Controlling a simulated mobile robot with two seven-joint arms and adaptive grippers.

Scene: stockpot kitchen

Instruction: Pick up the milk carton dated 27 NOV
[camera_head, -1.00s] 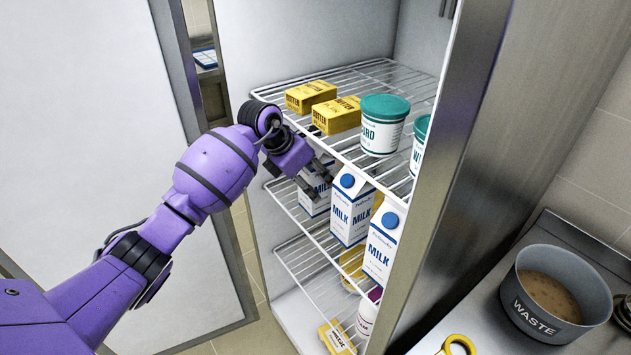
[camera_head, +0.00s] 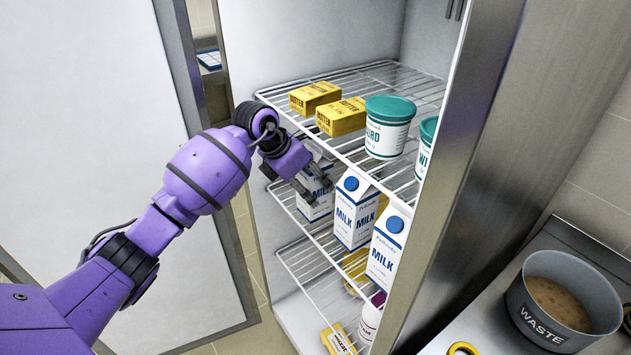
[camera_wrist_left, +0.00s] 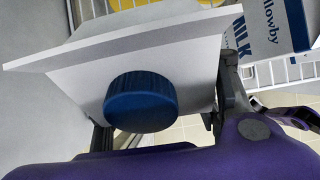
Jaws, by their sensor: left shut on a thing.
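Three white milk cartons with blue caps stand on the fridge's second shelf. My left gripper (camera_head: 314,188) is shut on the leftmost milk carton (camera_head: 316,203), with its fingers at the upper part. In the left wrist view this carton's blue cap and sloped white top (camera_wrist_left: 190,75) fill the middle, between the fingers (camera_wrist_left: 165,120). The middle milk carton (camera_head: 352,222) and the right milk carton (camera_head: 386,255) stand to its right. No date can be read on any carton. My right gripper is not in view.
The wire shelf above holds butter packs (camera_head: 316,97) and teal-lidded tubs (camera_head: 388,138), close over the cartons. The open fridge door (camera_head: 120,130) is at left and the fridge's side wall (camera_head: 465,150) at right. A waste pot (camera_head: 562,305) stands on the counter.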

